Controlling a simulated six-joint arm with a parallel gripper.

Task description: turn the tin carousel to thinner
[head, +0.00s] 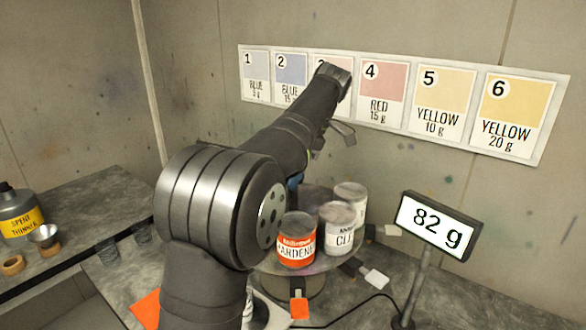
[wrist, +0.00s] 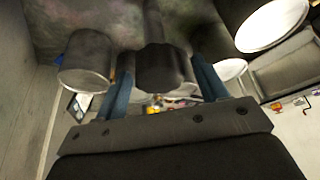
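The tin carousel (head: 325,263) is a round turntable on the bench, partly hidden behind my arm. It carries a red tin labelled HARDENER (head: 296,240), a pale tin whose label starts with CL (head: 338,229) and another pale-lidded tin (head: 351,196) behind. No thinner label is readable on it. In the wrist view, my gripper (wrist: 162,62) has its two blue fingers apart, either side of a dark central post (wrist: 162,72). Gaps seem to show between post and fingers; contact cannot be told. A grey tin (wrist: 86,62) stands left of the fingers.
An orange tag (head: 299,307) and a white tag (head: 376,279) stick out at the carousel's edge. A scale display (head: 437,226) reading 82 g stands right. A spent thinner bottle (head: 20,212) and a small metal cup (head: 43,235) are far left. A numbered colour chart (head: 400,95) hangs behind.

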